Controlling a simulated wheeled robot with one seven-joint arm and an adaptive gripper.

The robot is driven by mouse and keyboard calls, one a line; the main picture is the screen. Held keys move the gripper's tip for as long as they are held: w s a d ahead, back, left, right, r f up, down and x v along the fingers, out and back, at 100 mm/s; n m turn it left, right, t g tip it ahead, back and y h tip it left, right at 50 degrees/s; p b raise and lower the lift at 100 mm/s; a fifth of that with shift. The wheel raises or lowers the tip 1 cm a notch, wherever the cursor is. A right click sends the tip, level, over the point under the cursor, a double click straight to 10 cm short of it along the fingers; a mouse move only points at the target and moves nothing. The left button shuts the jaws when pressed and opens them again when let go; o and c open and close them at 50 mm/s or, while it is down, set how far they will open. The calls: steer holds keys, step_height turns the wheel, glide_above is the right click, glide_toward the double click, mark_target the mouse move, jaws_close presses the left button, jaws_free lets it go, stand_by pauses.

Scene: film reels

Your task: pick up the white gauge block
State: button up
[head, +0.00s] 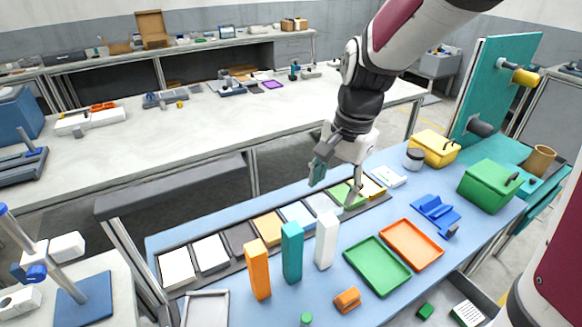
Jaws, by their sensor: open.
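The white gauge block (327,239) stands upright on the blue bench top, to the right of an upright teal block (292,251) and an upright orange block (257,269). My gripper (333,192) hangs above the back row of tiles, behind and a little above the white block. Its fingers are apart and nothing shows between them. The white block is in full view and the gripper appears clear of it.
A green tray (377,266) and an orange tray (412,244) lie right of the white block. A small orange piece (347,299) lies in front. A blue holder (437,213), green box (489,186) and yellow box (434,148) stand farther right.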

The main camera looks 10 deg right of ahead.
mark_target(326, 218)
steer(key=w+f+m, duration=0.1)
steer(key=w+f+m+p, duration=0.1)
steer(key=f, duration=0.1)
steer(key=w+f+m+g+p, duration=0.1)
steer(key=f, duration=0.1)
steer(key=shift+w+d+f+m+h, duration=0.15)
steer(key=shift+w+m+h, duration=0.05)
steer(key=shift+m+h, duration=0.2)
steer(key=shift+w+d+f+m, duration=0.15)
steer(key=shift+f+m, duration=0.15)
steer(key=shift+f, duration=0.35)
step_height(326, 218, down, 8)
steer(key=shift+f, duration=0.1)
steer(key=shift+s+d+f+p, duration=0.15)
steer(key=shift+f+p, duration=0.15)
steer(key=shift+f, duration=1)
steer(key=shift+s+d+f+p, duration=0.1)
steer(key=shift+f+p, duration=0.15)
steer(key=shift+f, duration=1)
jaws_close()
